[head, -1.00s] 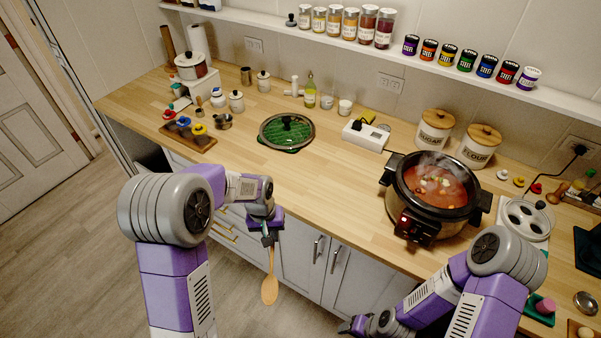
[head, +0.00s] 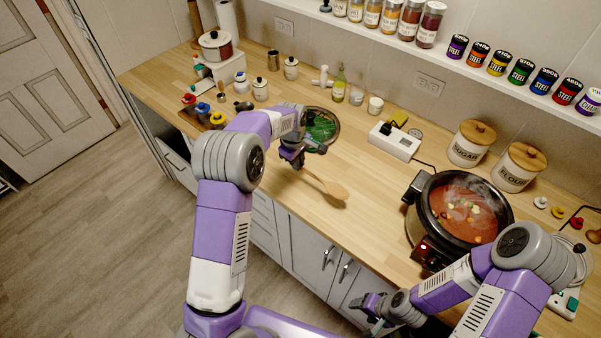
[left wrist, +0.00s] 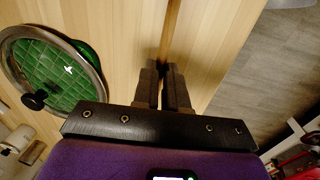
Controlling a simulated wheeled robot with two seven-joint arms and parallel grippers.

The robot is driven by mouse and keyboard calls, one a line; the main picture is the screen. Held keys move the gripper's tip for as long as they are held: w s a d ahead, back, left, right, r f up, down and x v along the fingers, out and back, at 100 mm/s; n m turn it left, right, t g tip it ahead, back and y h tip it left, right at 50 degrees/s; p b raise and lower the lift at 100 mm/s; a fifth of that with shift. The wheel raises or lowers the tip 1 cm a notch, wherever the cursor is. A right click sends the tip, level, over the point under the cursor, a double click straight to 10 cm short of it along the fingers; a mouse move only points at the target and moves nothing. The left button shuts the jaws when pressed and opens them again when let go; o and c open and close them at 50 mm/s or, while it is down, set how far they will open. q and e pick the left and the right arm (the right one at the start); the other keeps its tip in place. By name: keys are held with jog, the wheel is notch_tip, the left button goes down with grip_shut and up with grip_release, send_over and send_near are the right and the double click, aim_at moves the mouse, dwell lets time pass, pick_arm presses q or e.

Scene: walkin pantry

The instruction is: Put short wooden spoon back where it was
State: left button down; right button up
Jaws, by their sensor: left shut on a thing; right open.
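The short wooden spoon (head: 333,189) is over the counter's front part in the head view, its bowl pointing right. My left gripper (head: 297,160) is shut on the end of its handle. In the left wrist view the handle (left wrist: 172,32) runs up from between the shut fingers (left wrist: 167,80); the spoon's bowl is out of that view. I cannot tell whether the spoon touches the counter. My right gripper (head: 372,307) is open and empty, low in front of the cabinets.
A steaming pot of red stew (head: 422,222) stands to the right. A white power box (head: 394,141) is behind. Counter (head: 372,185) left of the pot is clear.

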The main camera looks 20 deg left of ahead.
aim_at(298, 178)
pick_arm(q)
notch_tip(298, 178, down, 5)
jog(key=shift+r, duration=0.1)
dwell(0.3)
jog(key=shift+f+b, duration=0.3)
jog(key=c, duration=1.2)
grip_release()
jog(key=shift+r, duration=0.1)
jog(key=shift+r, duration=0.5)
jog(key=r, duration=0.3)
jog(key=s+r+p, duration=0.1)
jog(key=r, duration=0.7)
jog(key=shift+s+a+r, duration=0.15)
jog(key=shift+a, duration=0.1)
